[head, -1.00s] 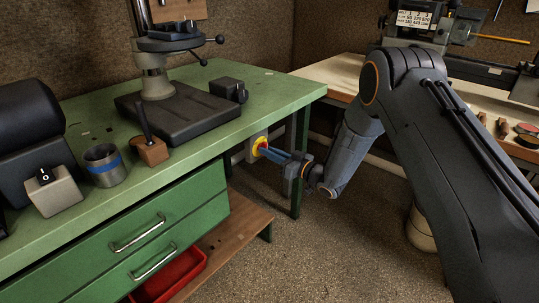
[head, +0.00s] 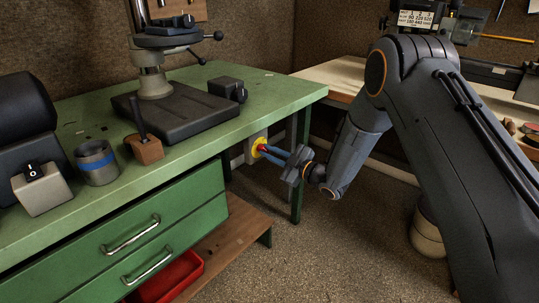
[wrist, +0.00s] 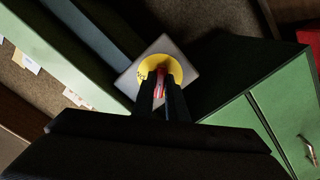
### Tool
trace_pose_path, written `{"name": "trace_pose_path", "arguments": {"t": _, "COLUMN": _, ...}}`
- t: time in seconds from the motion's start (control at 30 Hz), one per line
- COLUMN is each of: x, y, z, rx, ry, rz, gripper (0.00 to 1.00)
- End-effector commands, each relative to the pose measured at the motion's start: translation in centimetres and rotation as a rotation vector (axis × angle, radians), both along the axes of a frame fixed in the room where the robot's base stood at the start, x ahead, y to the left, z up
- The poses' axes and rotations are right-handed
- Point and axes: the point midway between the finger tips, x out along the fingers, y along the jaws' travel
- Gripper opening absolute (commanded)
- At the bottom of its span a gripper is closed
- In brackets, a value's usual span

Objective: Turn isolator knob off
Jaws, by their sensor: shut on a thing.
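The isolator is a grey plate with a yellow disc (head: 257,147) and a red knob (wrist: 159,86), mounted on the side of the green workbench under its top. In the wrist view the yellow disc (wrist: 161,69) sits on a square grey plate that looks tilted in the picture. My gripper (head: 270,152) reaches the isolator from the right in the head view. Its two fingers (wrist: 164,98) are shut on the red knob, which shows between them. The fingers hide part of the knob, so its exact setting cannot be read.
The green workbench (head: 190,148) carries a drill press (head: 168,115), a metal cup (head: 98,168) and a grey switch box (head: 41,189). Drawers with metal handles (head: 131,235) and a red bin (head: 165,275) are below.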

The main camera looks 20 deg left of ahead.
Motion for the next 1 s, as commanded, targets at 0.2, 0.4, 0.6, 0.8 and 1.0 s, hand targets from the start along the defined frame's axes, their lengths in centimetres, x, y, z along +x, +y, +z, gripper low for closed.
{"name": "trace_pose_path", "arguments": {"t": 0.2, "x": 0.08, "y": 0.00, "z": 0.05, "rx": -0.030, "ry": -0.075, "rz": -0.001, "gripper": 0.00}}
{"name": "trace_pose_path", "arguments": {"t": 0.4, "x": 0.07, "y": -0.01, "z": 0.07, "rx": -0.042, "ry": -0.103, "rz": -0.001, "gripper": 0.00}}
{"name": "trace_pose_path", "arguments": {"t": 0.6, "x": 0.07, "y": -0.01, "z": 0.08, "rx": -0.044, "ry": -0.107, "rz": -0.001, "gripper": 0.00}}
{"name": "trace_pose_path", "arguments": {"t": 0.8, "x": 0.07, "y": -0.01, "z": 0.09, "rx": -0.044, "ry": -0.107, "rz": -0.001, "gripper": 0.00}}
{"name": "trace_pose_path", "arguments": {"t": 1.0, "x": 0.05, "y": -0.01, "z": 0.05, "rx": -0.043, "ry": -0.106, "rz": -0.001, "gripper": 0.31}}
